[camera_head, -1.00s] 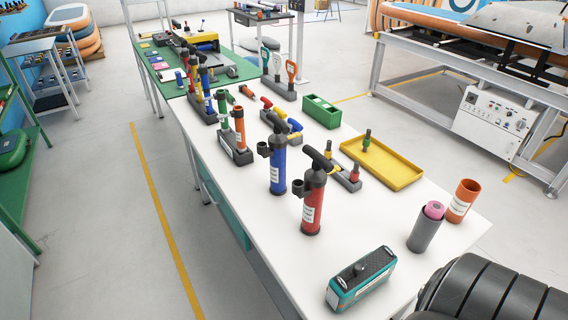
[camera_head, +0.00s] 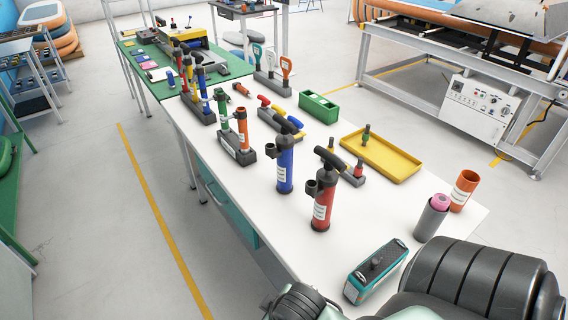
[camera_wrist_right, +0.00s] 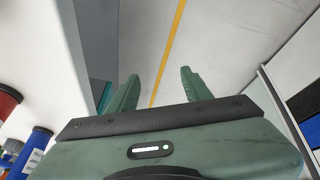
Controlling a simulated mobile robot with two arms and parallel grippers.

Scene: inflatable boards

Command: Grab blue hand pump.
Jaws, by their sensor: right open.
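The blue hand pump (camera_head: 285,167) stands upright on the white table, with a black top and a white label. A red hand pump (camera_head: 322,205) stands upright just in front and to the right of it. In the right wrist view a blue cylinder with a white label (camera_wrist_right: 36,150) shows at the lower left. My right gripper (camera_wrist_right: 159,82) is open and empty, with the floor and its yellow line beyond the fingers. It is apart from the pumps. My left gripper is not in view.
The white table (camera_head: 262,212) also holds a yellow tray (camera_head: 395,168), a green box (camera_head: 319,107), a teal device (camera_head: 376,268), a grey tube (camera_head: 431,220) and an orange tube (camera_head: 464,190). Other pumps stand in holders behind the blue pump. Floor left of the table is clear.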

